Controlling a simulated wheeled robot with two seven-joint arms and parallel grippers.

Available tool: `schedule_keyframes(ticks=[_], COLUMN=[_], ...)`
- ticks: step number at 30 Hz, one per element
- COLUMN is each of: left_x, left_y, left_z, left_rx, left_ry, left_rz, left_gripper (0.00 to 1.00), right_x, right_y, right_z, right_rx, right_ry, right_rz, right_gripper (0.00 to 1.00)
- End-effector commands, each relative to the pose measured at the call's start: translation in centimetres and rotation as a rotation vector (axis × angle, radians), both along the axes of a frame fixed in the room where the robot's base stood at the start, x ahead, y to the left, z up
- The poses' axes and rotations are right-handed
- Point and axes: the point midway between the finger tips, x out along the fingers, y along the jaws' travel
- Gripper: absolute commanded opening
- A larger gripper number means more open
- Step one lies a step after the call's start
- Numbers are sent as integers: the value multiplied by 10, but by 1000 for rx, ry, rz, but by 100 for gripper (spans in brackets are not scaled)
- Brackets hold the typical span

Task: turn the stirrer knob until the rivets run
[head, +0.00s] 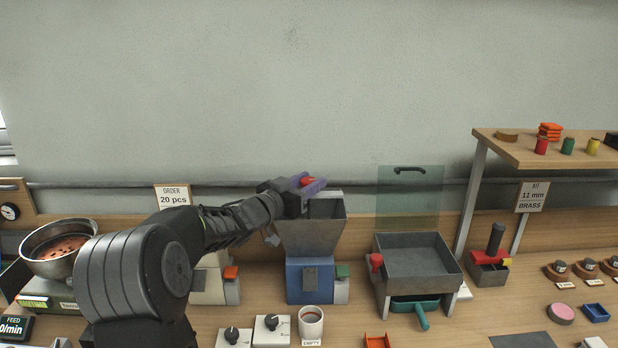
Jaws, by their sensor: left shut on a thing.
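My left gripper (312,188), with purple fingers, is at the top rim of the grey hopper (312,238) on the blue machine (309,280). It is shut on a small red knob (307,181), which shows between the fingers. The knob's lower part is hidden by the gripper. I cannot see any rivets inside this hopper. Copper-coloured rivets (62,247) lie in a round metal bowl (38,236) at the left. My right gripper is out of view.
My left arm hides most of a second machine (212,285) with an orange button. A cup (311,322) and two dial boxes (272,328) stand in front. A grey tray (415,257) with a teal scoop (420,310) is right of the hopper. A raised shelf (520,153) stands farther right.

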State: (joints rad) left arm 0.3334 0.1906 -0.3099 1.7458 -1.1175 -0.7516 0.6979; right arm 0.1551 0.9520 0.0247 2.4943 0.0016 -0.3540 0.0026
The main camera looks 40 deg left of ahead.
Motion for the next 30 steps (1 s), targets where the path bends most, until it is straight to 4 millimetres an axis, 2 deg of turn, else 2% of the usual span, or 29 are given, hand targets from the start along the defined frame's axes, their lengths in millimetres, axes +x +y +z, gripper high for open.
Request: schedule_keyframes(ticks=[1, 3, 9, 18, 30], left_x=[0, 0, 0, 1, 1], left_y=[3, 3, 3, 1, 0], left_z=[9, 9, 5, 1, 3], left_rx=[0, 0, 1, -1, 1], left_ry=[3, 5, 3, -2, -5], left_rz=[-37, -105, -291, -499, -584], left_gripper=[0, 0, 0, 0, 0], right_x=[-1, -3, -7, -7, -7], right_y=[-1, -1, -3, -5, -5], right_z=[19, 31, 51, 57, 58], right_rx=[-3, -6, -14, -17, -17], right_ry=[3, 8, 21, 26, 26], right_rz=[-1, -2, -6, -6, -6], right_gripper=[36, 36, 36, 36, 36])
